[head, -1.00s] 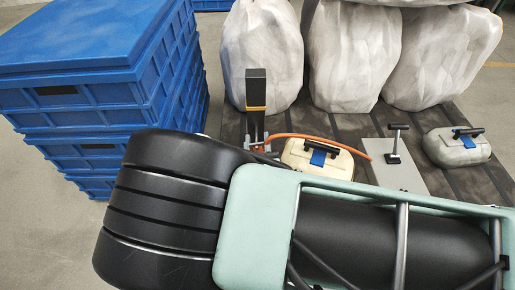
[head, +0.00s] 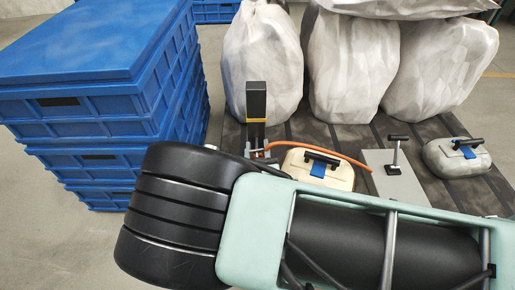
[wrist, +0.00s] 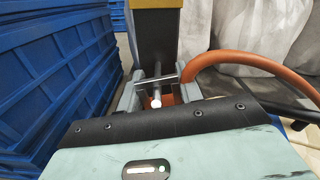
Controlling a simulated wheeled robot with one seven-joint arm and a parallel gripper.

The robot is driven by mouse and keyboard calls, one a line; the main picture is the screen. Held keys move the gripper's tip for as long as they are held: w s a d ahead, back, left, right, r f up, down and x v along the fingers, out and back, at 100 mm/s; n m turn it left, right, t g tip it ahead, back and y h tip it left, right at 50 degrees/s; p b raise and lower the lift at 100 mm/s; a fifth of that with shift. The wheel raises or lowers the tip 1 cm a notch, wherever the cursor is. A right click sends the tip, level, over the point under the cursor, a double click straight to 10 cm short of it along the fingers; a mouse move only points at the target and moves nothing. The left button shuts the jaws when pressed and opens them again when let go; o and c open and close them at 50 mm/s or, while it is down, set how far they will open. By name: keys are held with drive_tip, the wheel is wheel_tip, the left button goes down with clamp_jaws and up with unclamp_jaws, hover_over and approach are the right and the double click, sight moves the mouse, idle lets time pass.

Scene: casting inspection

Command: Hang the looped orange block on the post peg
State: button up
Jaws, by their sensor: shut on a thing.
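The dark upright post (head: 256,100) with a yellow band stands at the back, left of centre. In the wrist view the post (wrist: 152,38) rises just beyond my gripper (wrist: 160,92). A short silver peg (wrist: 157,92) with a round end points toward the wrist camera between the grey fingers. My gripper (head: 260,152) is low at the post, partly hidden behind my arm. It is shut on the orange block (wrist: 172,100), of which only a small part shows between the fingers. A grey bar crosses by the peg; I cannot tell whether the loop is around the peg.
An orange hose (wrist: 235,58) curves to the right of the post. A cream case (head: 330,175), a grey plate with a T-handle (head: 394,170) and a grey case (head: 458,158) lie to the right. Blue crates (head: 110,115) stack at left; pale wrapped bulks (head: 345,65) stand behind.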

drive_tip(key=o, duration=1.2)
drive_tip(key=shift+c, duration=0.2)
drive_tip(key=s+p, duration=0.6)
drive_tip(key=s, duration=1.1)
drive_tip(key=shift+s+a+p, duration=0.2)
drive_tip(key=shift+a+p, duration=0.1)
